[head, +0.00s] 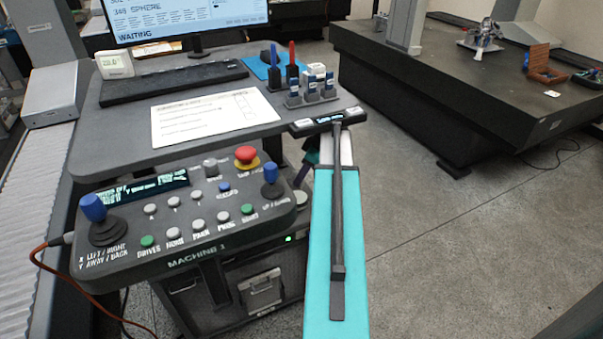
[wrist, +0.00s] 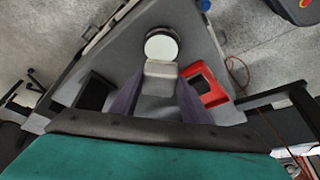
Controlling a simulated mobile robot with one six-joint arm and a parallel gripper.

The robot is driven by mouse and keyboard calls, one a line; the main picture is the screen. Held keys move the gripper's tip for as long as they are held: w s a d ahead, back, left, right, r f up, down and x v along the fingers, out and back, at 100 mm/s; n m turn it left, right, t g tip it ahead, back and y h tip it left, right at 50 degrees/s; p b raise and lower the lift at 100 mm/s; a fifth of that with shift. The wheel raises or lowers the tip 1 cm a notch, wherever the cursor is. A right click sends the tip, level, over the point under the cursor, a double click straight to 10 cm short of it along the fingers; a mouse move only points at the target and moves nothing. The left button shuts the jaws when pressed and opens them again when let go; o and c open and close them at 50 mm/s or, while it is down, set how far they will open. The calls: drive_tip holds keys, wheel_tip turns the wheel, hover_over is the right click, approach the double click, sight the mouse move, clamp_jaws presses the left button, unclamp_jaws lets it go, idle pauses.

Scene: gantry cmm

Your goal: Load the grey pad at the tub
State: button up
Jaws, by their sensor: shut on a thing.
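In the wrist view, my gripper (wrist: 160,84) has its two dark fingers closed on a grey block, which looks like the grey pad (wrist: 158,77). The far end of the pad appears just at the near edge of a round, pale-topped container, likely the tub (wrist: 160,45). I cannot tell whether the pad touches it or is above it. In the head view I cannot make out the gripper, pad or tub clearly; my teal arm fills the lower middle.
In the wrist view, a red tray (wrist: 216,96) with a dark inside lies right of the tub. The head view shows a control console (head: 190,225) with joysticks, a grey desk (head: 130,95) with a monitor, and a dark granite table (head: 455,95). Floor at right is clear.

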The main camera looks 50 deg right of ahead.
sight(304, 182)
drive_tip(key=shift+w+d+r, duration=0.1)
drive_tip(key=shift+d+r, duration=0.15)
drive_tip(key=shift+r, duration=0.2)
drive_tip(key=shift+a+f+b, duration=0.15)
drive_tip(key=shift+f+b, duration=1.85)
drive_tip(key=shift+f, duration=1.1)
drive_tip(key=shift+f, duration=0.55)
drive_tip(key=shift+r, duration=0.1)
drive_tip(key=shift+r+p, duration=1.85)
drive_tip(key=shift+r, duration=1.6)
drive_tip(key=shift+r, duration=0.25)
drive_tip(key=shift+f, duration=0.25)
